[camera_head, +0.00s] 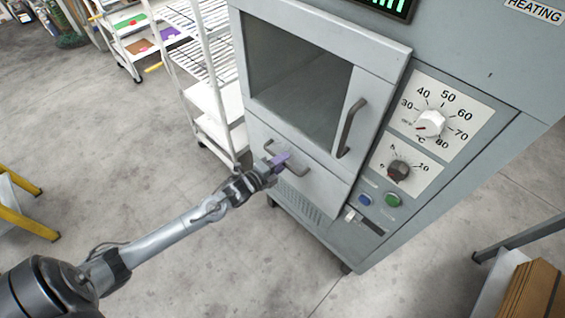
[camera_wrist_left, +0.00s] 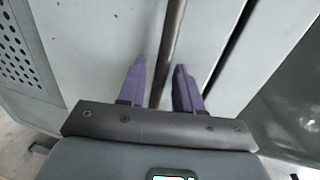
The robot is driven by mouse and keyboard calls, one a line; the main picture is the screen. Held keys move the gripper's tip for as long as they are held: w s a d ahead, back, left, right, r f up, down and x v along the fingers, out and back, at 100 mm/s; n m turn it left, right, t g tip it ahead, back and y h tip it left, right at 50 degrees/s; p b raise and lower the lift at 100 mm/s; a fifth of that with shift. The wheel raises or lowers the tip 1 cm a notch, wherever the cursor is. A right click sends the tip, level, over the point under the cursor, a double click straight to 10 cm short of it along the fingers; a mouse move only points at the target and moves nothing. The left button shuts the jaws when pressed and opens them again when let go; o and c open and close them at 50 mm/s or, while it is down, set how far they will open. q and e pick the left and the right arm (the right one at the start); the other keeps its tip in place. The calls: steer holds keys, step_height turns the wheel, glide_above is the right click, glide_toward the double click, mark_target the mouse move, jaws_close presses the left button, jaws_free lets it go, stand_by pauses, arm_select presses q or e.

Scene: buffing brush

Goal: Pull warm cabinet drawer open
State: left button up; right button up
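The grey warm cabinet (camera_head: 310,210) stands in the middle of the head view, with a windowed door above and a drawer (camera_head: 322,183) below it. The drawer looks closed. Its dark bar handle (camera_head: 300,170) runs across the drawer front. My left gripper (camera_head: 283,160) is at this handle. In the left wrist view, the handle bar (camera_wrist_left: 172,50) passes between the two purple fingers (camera_wrist_left: 162,85). The fingers are apart, with a gap visible on each side of the bar. My right gripper is not in view.
The door has its own vertical handle (camera_head: 351,128) above right of the drawer. Dials (camera_head: 430,122) and buttons (camera_head: 392,200) are on the right panel. A white wire rack (camera_head: 215,100) stands left of the cabinet. Concrete floor in front is clear. A cart with cardboard (camera_head: 530,290) is at lower right.

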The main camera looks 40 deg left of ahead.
arm_select(q)
steer(key=shift+w+f, duration=0.1)
steer(key=shift+w, duration=0.25)
jaws_close()
